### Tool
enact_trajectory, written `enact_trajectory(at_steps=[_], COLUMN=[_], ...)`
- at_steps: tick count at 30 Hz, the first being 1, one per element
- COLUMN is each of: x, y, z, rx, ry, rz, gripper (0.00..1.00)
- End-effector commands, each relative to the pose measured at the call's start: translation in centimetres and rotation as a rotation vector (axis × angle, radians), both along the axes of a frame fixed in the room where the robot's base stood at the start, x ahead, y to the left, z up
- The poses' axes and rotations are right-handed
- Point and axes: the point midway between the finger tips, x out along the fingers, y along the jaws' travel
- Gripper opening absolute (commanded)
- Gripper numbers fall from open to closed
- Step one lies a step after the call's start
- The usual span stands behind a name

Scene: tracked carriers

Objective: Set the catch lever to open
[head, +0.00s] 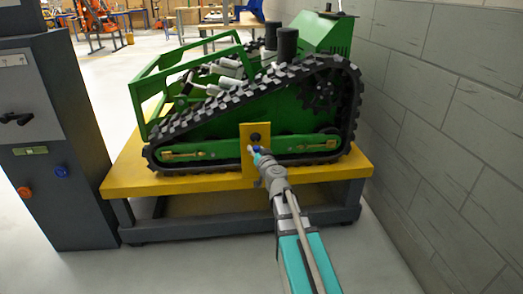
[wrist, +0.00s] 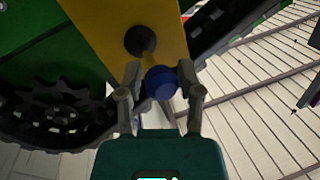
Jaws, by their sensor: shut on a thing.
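The catch lever has a blue knob (wrist: 161,83) on a short yellow stem, which runs from a dark round pivot (wrist: 140,40) on a yellow plate (wrist: 100,18). In the head view the plate (head: 246,130) stands upright on the side of a green tracked carrier (head: 225,146), with the dark pivot near its middle. My gripper (wrist: 160,74) is shut on the knob, one finger on each side. In the head view my gripper (head: 256,154) reaches the plate just below the pivot and largely hides the lever there.
The carrier rests on a yellow-topped stand (head: 125,180) with a dark frame. A grey block wall (head: 440,110) is close on the right. A dark cabinet (head: 50,130) with knobs stands at the left. The floor in front of the stand is clear around my arm.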

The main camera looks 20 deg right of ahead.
Motion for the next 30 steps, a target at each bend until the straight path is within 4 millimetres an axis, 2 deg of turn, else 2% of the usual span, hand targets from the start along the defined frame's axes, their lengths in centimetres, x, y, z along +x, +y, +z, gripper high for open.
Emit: enact_trajectory(at_steps=[1, 8, 21, 30], x=[0.0, 0.4, 1.9, 2.6], y=[0.7, 1.4, 4.5, 5.5], z=[0.0, 0.0, 0.0, 0.0], rx=[0.001, 0.001, 0.001, 0.001], ry=[0.000, 0.000, 0.000, 0.000], rz=[-0.006, -0.010, 0.000, 0.002], gripper=[0.00, 0.00, 0.00, 0.00])
